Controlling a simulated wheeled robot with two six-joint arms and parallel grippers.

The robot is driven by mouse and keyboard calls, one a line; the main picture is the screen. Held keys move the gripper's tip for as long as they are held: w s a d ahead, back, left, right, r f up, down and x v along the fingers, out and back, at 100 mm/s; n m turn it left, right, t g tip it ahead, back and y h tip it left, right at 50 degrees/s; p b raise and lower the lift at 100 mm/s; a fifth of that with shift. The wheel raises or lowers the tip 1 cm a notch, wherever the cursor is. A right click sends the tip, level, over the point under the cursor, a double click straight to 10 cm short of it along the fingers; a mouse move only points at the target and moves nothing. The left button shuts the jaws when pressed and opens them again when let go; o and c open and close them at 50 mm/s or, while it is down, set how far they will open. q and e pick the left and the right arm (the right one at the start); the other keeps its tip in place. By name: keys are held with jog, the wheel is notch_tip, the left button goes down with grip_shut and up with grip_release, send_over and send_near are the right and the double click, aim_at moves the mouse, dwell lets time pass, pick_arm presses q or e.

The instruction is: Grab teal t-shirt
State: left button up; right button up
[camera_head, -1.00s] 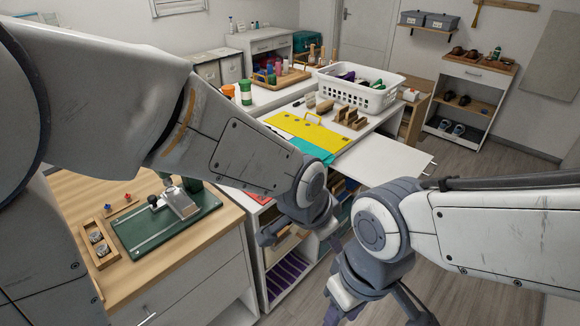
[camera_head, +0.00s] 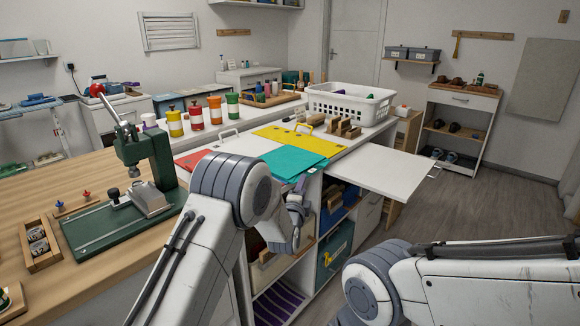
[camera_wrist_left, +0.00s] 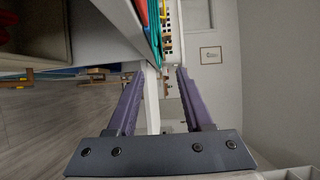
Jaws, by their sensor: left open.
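A flat teal piece of cloth (camera_head: 290,161), which I take to be the teal t-shirt, lies on the white counter. Its front corner reaches the counter's front edge. My left gripper (camera_head: 298,204) is just below and in front of that edge, apart from the cloth. In the left wrist view the gripper (camera_wrist_left: 158,73) is open, with nothing between its fingers. A thin teal edge (camera_wrist_left: 155,32) shows beyond the fingertips there. My right arm enters at lower right; its gripper is out of frame.
A yellow panel (camera_head: 290,137) and a red one (camera_head: 193,158) lie beside the teal cloth. Wooden blocks (camera_head: 343,128) and a white basket (camera_head: 349,105) stand behind. A white board (camera_head: 383,166) juts out at right. Open cubbies with a teal bin (camera_head: 334,254) are below.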

pick_arm(q)
jog(key=shift+w+d, duration=0.15)
jog(key=shift+w, duration=1.1)
jog(key=shift+w+d, duration=0.2)
jog(key=shift+w, duration=1.05)
jog(key=shift+w+d, duration=0.15)
jog(key=shift+w, duration=1.1)
grip_shut()
